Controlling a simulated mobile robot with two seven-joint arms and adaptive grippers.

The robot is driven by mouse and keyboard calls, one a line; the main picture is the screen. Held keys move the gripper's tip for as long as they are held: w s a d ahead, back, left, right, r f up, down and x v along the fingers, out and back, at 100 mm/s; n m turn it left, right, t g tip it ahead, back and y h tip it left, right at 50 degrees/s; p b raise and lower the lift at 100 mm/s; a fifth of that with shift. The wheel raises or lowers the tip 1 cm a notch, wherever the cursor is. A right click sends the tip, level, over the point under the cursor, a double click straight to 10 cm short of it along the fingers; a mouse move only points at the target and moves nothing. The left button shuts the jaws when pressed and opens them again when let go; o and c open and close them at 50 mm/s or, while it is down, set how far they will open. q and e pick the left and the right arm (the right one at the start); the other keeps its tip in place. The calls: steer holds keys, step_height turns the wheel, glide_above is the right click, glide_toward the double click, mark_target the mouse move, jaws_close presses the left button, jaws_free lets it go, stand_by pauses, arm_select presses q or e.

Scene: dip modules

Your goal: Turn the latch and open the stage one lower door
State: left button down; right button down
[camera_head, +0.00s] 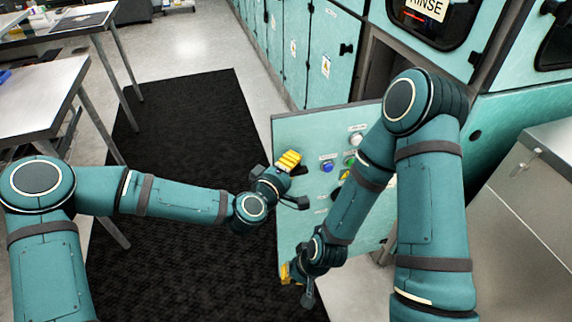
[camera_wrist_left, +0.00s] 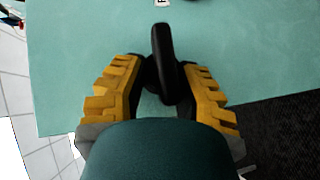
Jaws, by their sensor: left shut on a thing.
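The teal lower door (camera_head: 300,222) stands swung out from the machine, with buttons and small labels on its face. My left gripper (camera_head: 289,162) is at the door's upper left part. In the left wrist view its yellow fingers (camera_wrist_left: 162,88) are on both sides of the black latch handle (camera_wrist_left: 164,55), shut on it. The handle points roughly up in that view and is hidden by the gripper in the head view. My right gripper (camera_head: 289,273) is low, by the door's lower left edge; its fingers are mostly hidden, so its opening cannot be told.
A dark opening (camera_head: 380,68) shows in the machine behind the door. Other teal doors (camera_head: 330,50) line the machine to the back. A grey metal surface (camera_head: 515,220) is at the right. Steel tables (camera_head: 38,95) stand at the left. The black floor mat (camera_head: 185,140) between is clear.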

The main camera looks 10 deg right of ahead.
arm_select(q)
steer(key=shift+s+d, duration=0.15)
steer(key=shift+s, duration=0.3)
steer(key=c, duration=0.6)
jaws_free()
steer(key=shift+c, duration=0.2)
steer(key=v, duration=1.2)
